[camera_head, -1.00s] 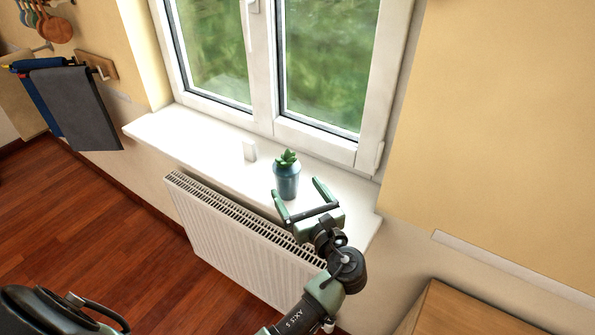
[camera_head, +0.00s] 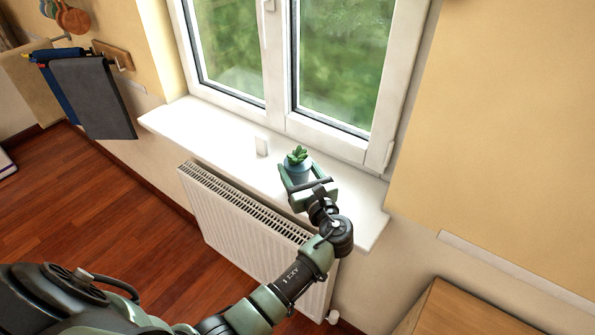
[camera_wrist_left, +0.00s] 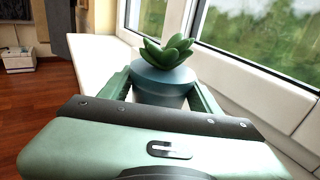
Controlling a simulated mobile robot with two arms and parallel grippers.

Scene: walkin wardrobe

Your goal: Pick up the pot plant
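The pot plant (camera_head: 297,160) is a green succulent in a blue-grey pot, upright on the white window sill (camera_head: 205,130). My left gripper (camera_head: 301,174) reaches over the sill, open, with one finger on each side of the pot. In the left wrist view the pot (camera_wrist_left: 162,86) stands between the two fingers, close to both; I cannot tell whether they touch it. The gripper body hides the pot's lower part there. My right gripper is not in view.
A white radiator (camera_head: 240,215) hangs below the sill. A wooden cabinet (camera_head: 470,310) is at the lower right.

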